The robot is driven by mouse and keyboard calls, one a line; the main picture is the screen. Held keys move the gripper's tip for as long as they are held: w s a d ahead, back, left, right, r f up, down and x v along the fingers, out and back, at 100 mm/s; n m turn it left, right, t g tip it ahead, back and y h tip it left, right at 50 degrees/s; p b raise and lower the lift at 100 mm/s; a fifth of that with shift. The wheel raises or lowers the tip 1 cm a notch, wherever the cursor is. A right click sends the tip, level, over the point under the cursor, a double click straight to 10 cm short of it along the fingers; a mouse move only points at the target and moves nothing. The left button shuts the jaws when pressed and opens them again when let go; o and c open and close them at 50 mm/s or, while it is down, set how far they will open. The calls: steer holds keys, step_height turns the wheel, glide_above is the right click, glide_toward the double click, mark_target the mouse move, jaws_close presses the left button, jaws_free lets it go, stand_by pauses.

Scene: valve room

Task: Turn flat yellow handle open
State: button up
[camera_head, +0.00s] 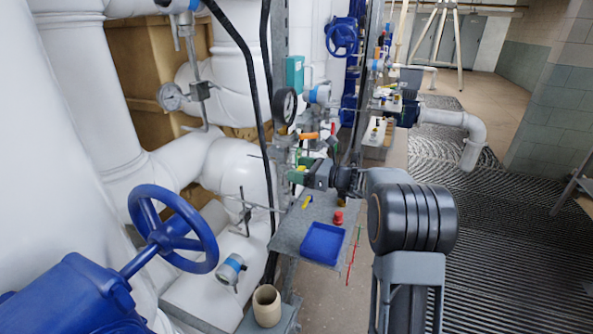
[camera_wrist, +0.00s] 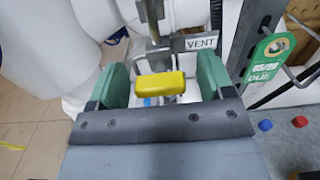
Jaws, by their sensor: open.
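The flat yellow handle (camera_wrist: 166,86) shows in the wrist view, close ahead and between the two green fingers of my gripper (camera_wrist: 162,82). The fingers are apart, with a gap on each side of the handle. A "VENT" label (camera_wrist: 201,43) is just behind it. In the head view my gripper (camera_head: 307,174) is above the grey shelf at the pipework. I cannot make out the yellow handle there; its valve body is mostly hidden.
The grey shelf (camera_head: 292,238) holds a blue tray (camera_head: 323,243) and a red knob-like object (camera_head: 338,218). A pressure gauge (camera_head: 285,106) and an orange handle (camera_head: 308,136) are close behind my gripper. A green tag (camera_wrist: 272,50) hangs at right.

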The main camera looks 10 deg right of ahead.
steer(key=c, duration=0.9)
steer(key=shift+a, duration=0.2)
steer(key=shift+f+b, duration=0.15)
steer(key=shift+b, duration=0.15)
steer(key=n+b, duration=0.2)
steer(key=b, duration=0.1)
steer(key=shift+d+f+n, duration=0.1)
steer(key=shift+f+n, duration=0.15)
steer(key=shift+n, duration=0.15)
steer(key=n+b, duration=0.5)
steer(key=b, duration=0.2)
steer(key=shift+s+f, duration=0.1)
steer(key=n+b, duration=0.5)
steer(key=b, duration=0.1)
steer(key=shift+n, duration=0.4)
steer(key=n+b, duration=0.3)
steer(key=n, duration=0.1)
steer(key=shift+b, duration=0.35)
steer(key=shift+n, duration=0.3)
